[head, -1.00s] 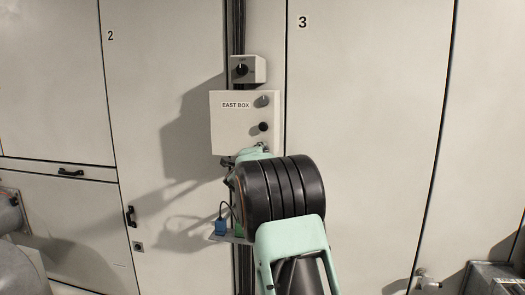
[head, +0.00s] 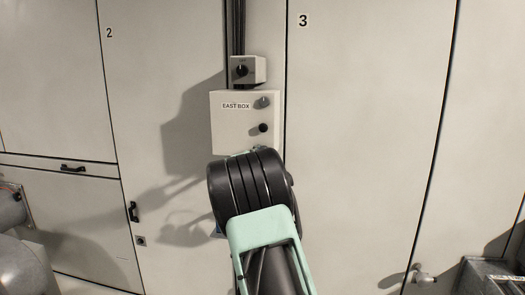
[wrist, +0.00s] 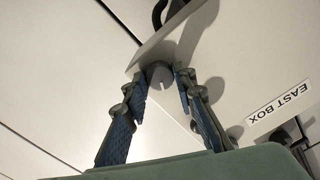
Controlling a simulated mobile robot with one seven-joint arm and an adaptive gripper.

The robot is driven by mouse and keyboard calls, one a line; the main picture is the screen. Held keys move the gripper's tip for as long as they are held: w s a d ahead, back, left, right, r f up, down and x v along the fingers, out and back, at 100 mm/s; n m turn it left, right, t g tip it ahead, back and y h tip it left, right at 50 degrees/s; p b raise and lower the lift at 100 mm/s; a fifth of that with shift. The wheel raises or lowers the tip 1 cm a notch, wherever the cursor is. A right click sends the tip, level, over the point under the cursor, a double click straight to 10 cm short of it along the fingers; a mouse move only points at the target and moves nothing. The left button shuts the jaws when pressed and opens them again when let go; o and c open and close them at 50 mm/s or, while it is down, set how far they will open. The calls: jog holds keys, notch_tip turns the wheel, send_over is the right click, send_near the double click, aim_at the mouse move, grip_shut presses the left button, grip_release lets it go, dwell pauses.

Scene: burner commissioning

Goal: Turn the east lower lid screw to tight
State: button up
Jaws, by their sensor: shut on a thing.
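The east box (head: 230,130) is a pale box on the cabinet wall with an "EAST BOX" label. In the wrist view the box lid (wrist: 225,75) shows with the label turned over. A grey, round, slotted lid screw (wrist: 160,73) stands at the lid's edge. My gripper (wrist: 161,80) has its two blue-padded fingers on either side of this screw and is shut on it. In the head view my arm covers the lower part of the box, so the lower screw and my gripper are hidden there.
A grey knob (head: 264,102) and a black knob (head: 263,127) sit on the box's right side. A small switch box (head: 248,69) is just above. Cabinet doors with black handles (head: 133,212) flank it. Grey machinery (head: 490,277) stands at the lower right.

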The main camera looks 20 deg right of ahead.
jog(key=n+p, duration=0.2)
jog(key=n, duration=0.3)
jog(key=shift+n, duration=0.3)
dwell(0.4)
jog(key=o, duration=1.2)
jog(key=shift+c, duration=0.2)
jog(key=v, duration=1.2)
